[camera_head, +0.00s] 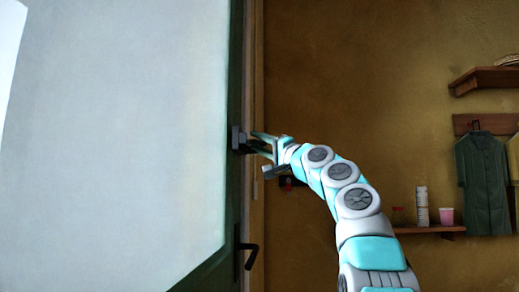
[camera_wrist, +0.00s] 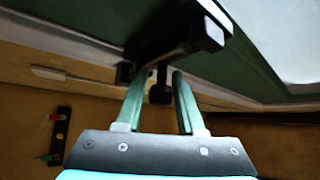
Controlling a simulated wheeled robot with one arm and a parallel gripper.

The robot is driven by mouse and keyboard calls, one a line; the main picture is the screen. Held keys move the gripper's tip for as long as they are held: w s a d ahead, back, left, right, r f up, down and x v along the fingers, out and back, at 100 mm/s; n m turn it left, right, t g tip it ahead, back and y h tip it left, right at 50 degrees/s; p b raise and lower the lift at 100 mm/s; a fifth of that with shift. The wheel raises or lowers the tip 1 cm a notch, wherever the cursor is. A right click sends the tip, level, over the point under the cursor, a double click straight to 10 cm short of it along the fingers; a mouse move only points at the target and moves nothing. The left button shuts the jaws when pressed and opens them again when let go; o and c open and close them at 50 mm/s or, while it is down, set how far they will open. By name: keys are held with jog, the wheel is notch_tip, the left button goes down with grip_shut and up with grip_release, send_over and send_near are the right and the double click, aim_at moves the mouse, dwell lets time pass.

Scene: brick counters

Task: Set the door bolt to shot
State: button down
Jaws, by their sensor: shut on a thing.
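The dark door bolt (camera_head: 238,139) is mounted at the right edge of the green-framed door (camera_head: 236,200). In the wrist view the bolt (camera_wrist: 180,38) is a black block with a small knob (camera_wrist: 160,93) sticking out toward me. My gripper (camera_head: 258,144) is at the bolt from the right; in the wrist view its two green fingers (camera_wrist: 156,82) stand on either side of the knob, shut on it. How far the bolt's bar reaches into the frame is hidden by shadow and the gripper.
A black door handle (camera_head: 247,256) sits below the bolt. A small dark panel (camera_wrist: 57,137) with red and green parts is on the brown wall. Shelves, stacked cups (camera_head: 421,206), a pink cup (camera_head: 446,215) and a hanging green coat (camera_head: 484,180) are at the right.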

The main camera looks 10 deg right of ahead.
jog(key=shift+d+r, duration=0.1)
jog(key=shift+r, duration=0.1)
jog(key=c, duration=0.7)
grip_release()
jog(key=shift+w+f, duration=0.1)
jog(key=shift+w, duration=0.05)
jog(key=shift+f, duration=0.1)
jog(key=shift+f, duration=0.1)
jog(key=b+v, duration=0.4)
jog(key=v, duration=0.1)
jog(key=shift+s+d+f, duration=0.1)
jog(key=shift+s, duration=0.3)
jog(key=shift+b+v, duration=0.5)
jog(key=shift+v, duration=0.35)
jog(key=shift+d, duration=0.1)
